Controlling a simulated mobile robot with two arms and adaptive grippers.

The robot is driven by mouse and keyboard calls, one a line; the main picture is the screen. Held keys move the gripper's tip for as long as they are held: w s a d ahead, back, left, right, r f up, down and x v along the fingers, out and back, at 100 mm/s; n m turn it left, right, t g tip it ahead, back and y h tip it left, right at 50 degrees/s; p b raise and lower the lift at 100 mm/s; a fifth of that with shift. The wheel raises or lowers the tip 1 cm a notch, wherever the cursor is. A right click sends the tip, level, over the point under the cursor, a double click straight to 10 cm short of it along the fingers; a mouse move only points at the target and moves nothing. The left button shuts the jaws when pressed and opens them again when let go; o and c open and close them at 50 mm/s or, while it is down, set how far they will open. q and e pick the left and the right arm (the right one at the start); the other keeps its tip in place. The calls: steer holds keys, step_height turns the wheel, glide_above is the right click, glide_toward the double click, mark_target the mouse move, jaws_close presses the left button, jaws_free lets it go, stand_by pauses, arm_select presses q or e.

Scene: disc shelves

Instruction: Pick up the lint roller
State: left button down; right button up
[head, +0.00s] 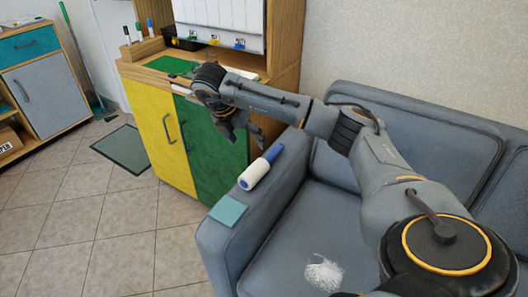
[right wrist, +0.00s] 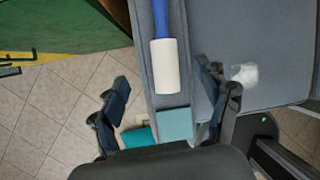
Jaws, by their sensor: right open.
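The lint roller (head: 258,170), a white roll with a blue handle, lies on the armrest of the grey sofa (head: 218,238). In the right wrist view the white roll (right wrist: 164,66) shows ahead between the fingers, with its blue handle pointing to the top edge, where the end is cut off. My right gripper (head: 243,134) is open and empty, above and beyond the handle end in the head view, apart from the roller. My left gripper is not in view.
A teal square (head: 228,211) lies on the armrest near the roll. A white fluffy patch (head: 324,273) is on the sofa seat. A cabinet with yellow (head: 158,130) and green doors stands just behind the armrest. The tiled floor at left is mostly clear.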

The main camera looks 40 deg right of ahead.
mark_target(261, 159)
steer(key=b+x, duration=0.1)
steer(key=x, duration=0.7)
steer(key=shift+s+a, duration=0.1)
steer(key=x, duration=0.2)
steer(key=b+x, duration=0.1)
steer(key=x, duration=0.2)
steer(key=shift+s+d, duration=0.1)
steer(key=shift+d, duration=0.25)
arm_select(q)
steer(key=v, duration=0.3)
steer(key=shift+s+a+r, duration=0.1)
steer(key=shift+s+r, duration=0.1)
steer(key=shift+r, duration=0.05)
arm_select(e)
steer(key=shift+r, duration=0.1)
steer(key=c, duration=1.3)
steer(key=shift+r, duration=0.1)
